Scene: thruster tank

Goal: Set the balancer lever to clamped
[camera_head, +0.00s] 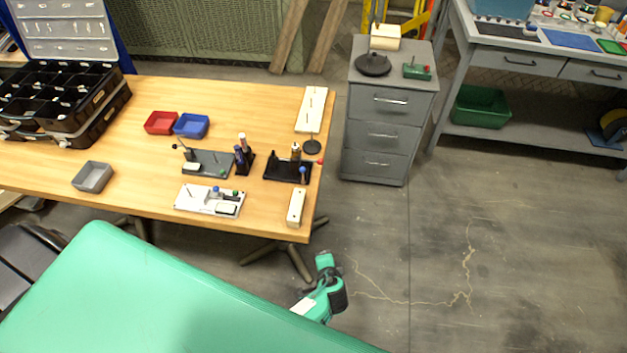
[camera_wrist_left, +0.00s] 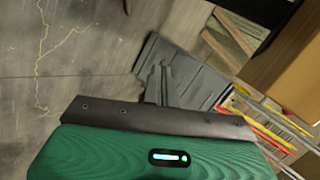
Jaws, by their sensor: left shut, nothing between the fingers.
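Several small fixtures with levers and knobs stand on the wooden table in the head view. A grey plate fixture (camera_head: 212,164) has a black-knobbed lever leaning up at its left. A white plate fixture (camera_head: 201,202) has blue and green knobs. A black fixture (camera_head: 277,168) has a blue knob and a red knob at its right. I cannot tell which one carries the balancer lever, or how it is set. My left gripper (camera_wrist_left: 160,87) is shut and empty in the left wrist view, away from these fixtures. My right gripper is not in view.
The wooden table (camera_head: 150,98) also holds a black compartment case (camera_head: 112,108), red (camera_head: 160,123) and blue (camera_head: 191,126) trays, and a grey tray (camera_head: 92,177). A grey drawer cabinet (camera_head: 376,135) stands right of the table. The floor at front right is clear.

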